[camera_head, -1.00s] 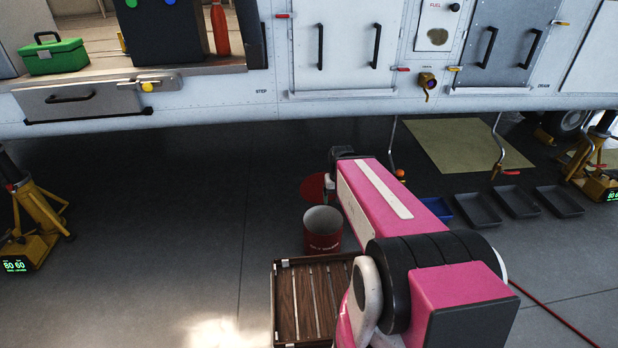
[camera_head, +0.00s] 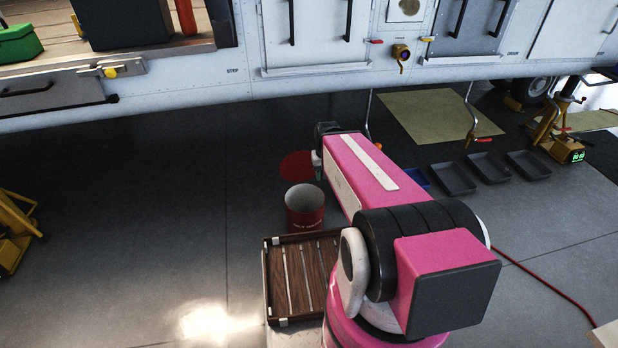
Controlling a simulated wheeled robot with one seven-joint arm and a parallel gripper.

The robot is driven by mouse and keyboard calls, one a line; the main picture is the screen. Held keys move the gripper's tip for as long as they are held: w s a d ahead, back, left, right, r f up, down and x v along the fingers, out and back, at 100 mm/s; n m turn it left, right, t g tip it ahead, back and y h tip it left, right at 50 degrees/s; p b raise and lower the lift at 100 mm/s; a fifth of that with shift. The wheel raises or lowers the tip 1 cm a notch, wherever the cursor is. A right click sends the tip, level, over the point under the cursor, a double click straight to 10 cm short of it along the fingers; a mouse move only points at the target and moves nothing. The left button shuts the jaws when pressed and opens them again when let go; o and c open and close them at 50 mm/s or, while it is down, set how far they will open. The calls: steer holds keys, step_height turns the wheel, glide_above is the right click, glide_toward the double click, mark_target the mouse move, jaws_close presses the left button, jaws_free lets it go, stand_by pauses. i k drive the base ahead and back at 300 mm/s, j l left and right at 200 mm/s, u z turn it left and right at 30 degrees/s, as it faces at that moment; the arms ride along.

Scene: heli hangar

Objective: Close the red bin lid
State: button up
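The red bin (camera_head: 305,217) stands on the floor, an open-topped round can with a pale inside. Its red lid (camera_head: 296,165) is raised at the far side of the bin, so the bin is open. My pink arm reaches out from the lower right to the lid's right edge. My gripper (camera_head: 319,170) is at the right side of the lid, partly hidden by my arm. I cannot tell whether it touches the lid or whether its fingers are open.
A slatted wooden crate or pallet (camera_head: 270,290) lies in front of the bin. Grey trays (camera_head: 488,168) and a blue tray (camera_head: 416,178) lie to the right. The helicopter's white side (camera_head: 200,85) spans the back. A red hose (camera_head: 545,287) crosses the right floor.

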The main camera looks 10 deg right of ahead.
mark_target(296, 167)
steer(key=j+z, duration=0.15)
steer(key=z, duration=0.3)
steer(key=j+z, duration=0.15)
steer(key=z, duration=0.3)
steer(key=j+z, duration=0.1)
steer(key=z, duration=0.35)
steer(key=k+j+z, duration=0.15)
steer(key=j+z, duration=0.3)
steer(key=k+j+z, duration=0.2)
steer(key=z, duration=0.25)
steer(key=k+j+z, duration=0.2)
steer(key=z, duration=0.25)
steer(key=k+j+z, duration=0.15)
steer(key=z, duration=0.3)
steer(key=k+j+z, duration=0.1)
steer(key=k+z, duration=0.65)
steer(key=k+j+u, duration=0.8)
steer(key=j+u, duration=0.3)
steer(key=k+j+u, duration=0.1)
steer(key=j+u, duration=0.3)
steer(key=k+u, duration=0.1)
steer(key=u, duration=0.2)
steer(key=k+j+u, duration=0.1)
steer(key=u, duration=0.25)
